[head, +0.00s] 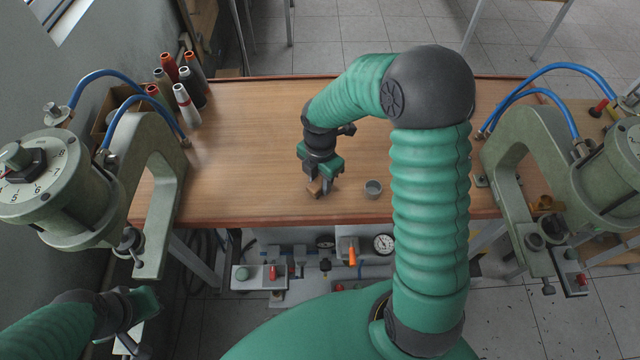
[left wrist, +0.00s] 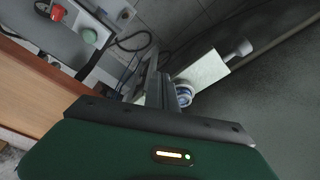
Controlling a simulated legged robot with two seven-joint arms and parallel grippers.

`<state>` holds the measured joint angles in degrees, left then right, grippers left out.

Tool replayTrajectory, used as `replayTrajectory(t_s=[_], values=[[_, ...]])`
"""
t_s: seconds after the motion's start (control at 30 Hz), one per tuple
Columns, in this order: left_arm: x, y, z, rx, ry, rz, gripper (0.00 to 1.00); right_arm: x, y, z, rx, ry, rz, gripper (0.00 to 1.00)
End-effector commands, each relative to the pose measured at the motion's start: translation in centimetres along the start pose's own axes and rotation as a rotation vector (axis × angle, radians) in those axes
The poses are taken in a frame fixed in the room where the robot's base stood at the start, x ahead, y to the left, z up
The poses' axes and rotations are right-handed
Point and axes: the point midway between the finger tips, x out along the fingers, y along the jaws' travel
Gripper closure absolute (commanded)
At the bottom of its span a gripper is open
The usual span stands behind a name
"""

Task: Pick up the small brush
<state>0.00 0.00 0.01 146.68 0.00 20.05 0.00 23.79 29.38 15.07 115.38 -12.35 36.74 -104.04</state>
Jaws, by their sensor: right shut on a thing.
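My right gripper (head: 321,188) points down over the front middle of the wooden table. It is shut on a small brown thing, which looks like the small brush (head: 314,187). Its lower end is at or just above the table top; I cannot tell which. The gripper hides the rest of it.
Green pneumatic presses flank the table, one left (head: 150,180) and one right (head: 510,150). Several thread spools (head: 186,104) stand at the back left. The table's middle left (head: 240,150) is clear.

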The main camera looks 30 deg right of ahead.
Motion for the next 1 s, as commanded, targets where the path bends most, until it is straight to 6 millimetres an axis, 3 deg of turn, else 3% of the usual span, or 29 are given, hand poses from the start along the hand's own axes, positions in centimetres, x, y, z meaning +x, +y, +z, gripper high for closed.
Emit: replayTrajectory(t_s=[0.13, 0.47, 0.77, 1.0], values=[[0.0, 0.0, 0.0, 0.0, 0.0, 0.0, 1.0, 0.1, 0.0, 0.0, 0.0, 0.0, 0.001, 1.0], [0.0, 0.0, 0.0, 0.0, 0.0, 0.0, 1.0, -0.1, 0.1, 0.0, 0.0, 0.0, 0.002, 1.0], [0.0, 0.0, 0.0, 0.0, 0.0, 0.0, 1.0, -3.5, 0.1, 0.1, 0.001, -0.003, 0.005, 1.0], [0.5, 0.0, 0.1, 0.0, 0.0, 0.0, 1.0, -4.0, -3.9, -3.0, -0.002, -0.002, 0.002, 1.0]])
